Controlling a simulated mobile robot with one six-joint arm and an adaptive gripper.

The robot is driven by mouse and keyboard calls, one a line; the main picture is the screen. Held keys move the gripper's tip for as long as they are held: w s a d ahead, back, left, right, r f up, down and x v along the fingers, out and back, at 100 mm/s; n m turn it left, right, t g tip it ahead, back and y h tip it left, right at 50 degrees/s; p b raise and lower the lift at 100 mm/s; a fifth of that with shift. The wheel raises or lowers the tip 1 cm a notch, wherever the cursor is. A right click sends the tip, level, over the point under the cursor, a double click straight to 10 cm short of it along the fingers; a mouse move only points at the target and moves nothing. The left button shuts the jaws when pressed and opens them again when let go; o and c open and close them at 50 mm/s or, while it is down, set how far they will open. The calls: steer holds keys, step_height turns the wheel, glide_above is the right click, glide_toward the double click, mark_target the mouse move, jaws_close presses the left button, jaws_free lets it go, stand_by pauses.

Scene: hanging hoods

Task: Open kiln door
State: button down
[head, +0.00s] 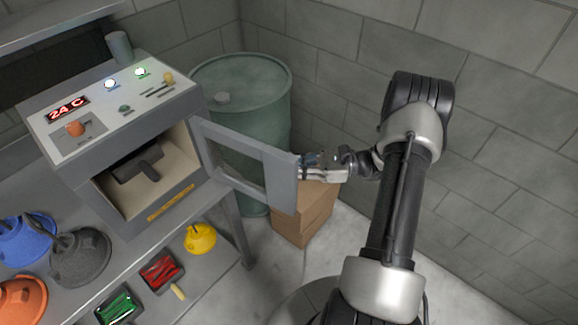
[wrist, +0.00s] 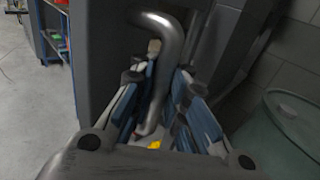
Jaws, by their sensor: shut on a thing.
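The kiln (head: 115,140) is a grey box on a bench at the left, with a display reading 24 C. Its door (head: 240,160) is a grey frame with a window, swung out to the right, so the chamber (head: 150,180) shows open with a dark object inside. My gripper (head: 312,168) is at the door's outer edge at the far right. In the wrist view, the fingers (wrist: 158,110) are closed around the bent metal door handle (wrist: 165,45). The handle is hidden behind the door edge and gripper in the head view.
A green barrel (head: 262,85) stands behind the door, with a cardboard box (head: 305,215) below my gripper. Hoods or helmets (head: 80,258) in blue, dark grey and orange lie at lower left. Trays (head: 160,272) and a yellow item (head: 200,238) sit on a lower shelf. Block walls close off the back and right.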

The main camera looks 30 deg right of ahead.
steer(key=c, duration=2)
jaws_free()
steer(key=shift+c, duration=0.2)
steer(key=shift+o, duration=1.3)
steer(key=shift+s+d, duration=0.15)
steer(key=shift+d, duration=0.05)
steer(key=shift+o, duration=1.1)
steer(key=shift+a, duration=0.1)
steer(key=v, duration=1.2)
